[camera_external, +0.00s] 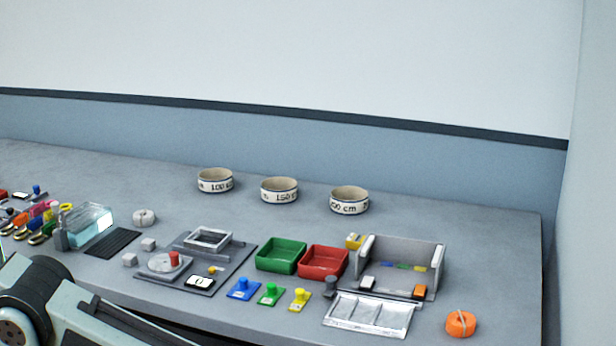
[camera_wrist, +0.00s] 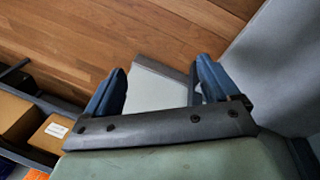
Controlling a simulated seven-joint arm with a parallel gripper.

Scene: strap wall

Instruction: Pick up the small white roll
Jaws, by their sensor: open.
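A small white roll (camera_external: 144,217) lies on the grey table, left of centre in the external view, just right of a clear box with bluish contents. An orange roll (camera_external: 461,323) lies near the table's front right corner. My gripper shows in the wrist view (camera_wrist: 158,88), with its two blue fingers spread apart and nothing between them. It points toward a wooden floor and a pale surface, and the white roll is not in that view. In the external view my arm is at the lower left, and its gripper is not clearly visible there.
Three labelled round bowls (camera_external: 279,190) stand along the back. The clear box (camera_external: 88,226) and two small grey cubes (camera_external: 148,244) are near the white roll. Green (camera_external: 281,256) and red (camera_external: 323,262) trays sit mid-table. Cardboard boxes (camera_wrist: 45,137) show at the wrist view's left.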

